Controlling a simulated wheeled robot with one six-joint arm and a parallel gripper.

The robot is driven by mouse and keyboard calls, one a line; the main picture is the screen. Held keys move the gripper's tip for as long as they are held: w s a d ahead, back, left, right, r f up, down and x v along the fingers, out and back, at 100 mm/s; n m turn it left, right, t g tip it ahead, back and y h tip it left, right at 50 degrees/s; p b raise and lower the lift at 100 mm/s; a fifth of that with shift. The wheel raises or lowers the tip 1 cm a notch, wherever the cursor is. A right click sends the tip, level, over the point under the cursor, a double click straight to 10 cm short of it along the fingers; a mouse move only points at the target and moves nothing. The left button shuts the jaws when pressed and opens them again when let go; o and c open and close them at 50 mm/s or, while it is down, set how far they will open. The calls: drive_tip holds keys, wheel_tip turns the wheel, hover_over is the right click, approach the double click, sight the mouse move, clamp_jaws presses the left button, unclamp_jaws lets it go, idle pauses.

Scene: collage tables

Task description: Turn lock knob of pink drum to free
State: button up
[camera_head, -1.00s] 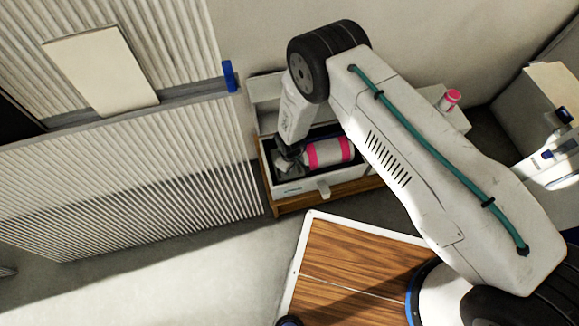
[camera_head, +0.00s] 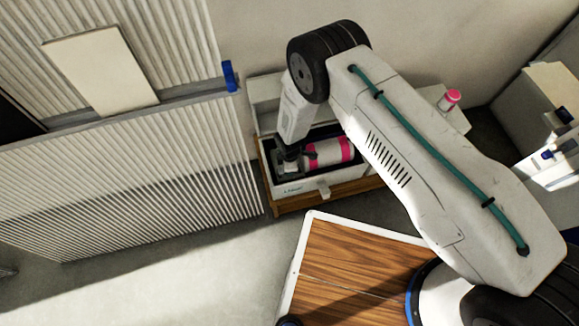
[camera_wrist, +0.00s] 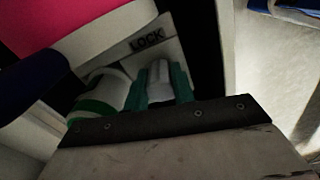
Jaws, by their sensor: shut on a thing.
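The drum, white with pink bands (camera_head: 328,153), lies on its side in an open box with pale walls (camera_head: 309,188). My gripper (camera_head: 291,160) reaches down into the box at the drum's left end. In the wrist view, the drum's pink and white body (camera_wrist: 75,25) fills the upper left. The teal fingers of my gripper (camera_wrist: 161,82) are shut on a pale knob (camera_wrist: 159,74), one on each side. A plate marked LOCK (camera_wrist: 148,40) is just beyond the knob. The knob's base and pointing direction are hidden.
A white and green cylinder (camera_wrist: 104,92) is close left of my fingers. The box's pale wall (camera_wrist: 229,45) is close to their right. A small pink and white container (camera_head: 449,100) stands right of my arm. A wood-topped table (camera_head: 345,262) is in front.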

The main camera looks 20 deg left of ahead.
idle(0.3)
drive_tip(key=o, duration=1)
wheel_tip(320, 180, up, 8)
drive_tip(key=shift+f, duration=0.1)
idle(0.4)
